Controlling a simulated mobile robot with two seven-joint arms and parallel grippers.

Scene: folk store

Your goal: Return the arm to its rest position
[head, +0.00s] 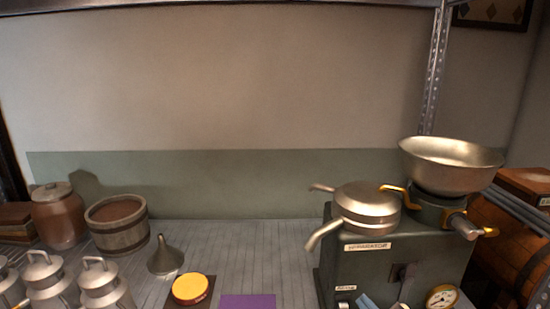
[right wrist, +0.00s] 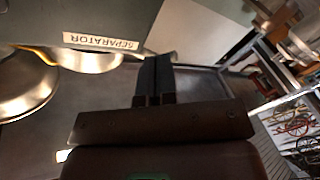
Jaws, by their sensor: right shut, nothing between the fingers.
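My right gripper (right wrist: 154,64) shows in the right wrist view, with its two dark fingers pressed together and nothing between them. It is near the grey-green separator (right wrist: 85,20), whose label is upside down in that view. I cannot tell whether the fingers touch anything. In the head view the separator (head: 375,262) stands at the right of the counter, with a wide metal bowl (head: 455,168) on top. I cannot make out the right gripper clearly in the head view. My left gripper is not in view.
The counter (head: 255,250) is bare in the middle. A funnel (head: 165,257), a yellow-topped round item (head: 190,288) and a purple item (head: 247,301) lie near it. Milk cans (head: 100,285), a wooden tub (head: 118,225) and a brown jar (head: 60,215) stand left. A metal post (head: 434,70) rises behind the separator.

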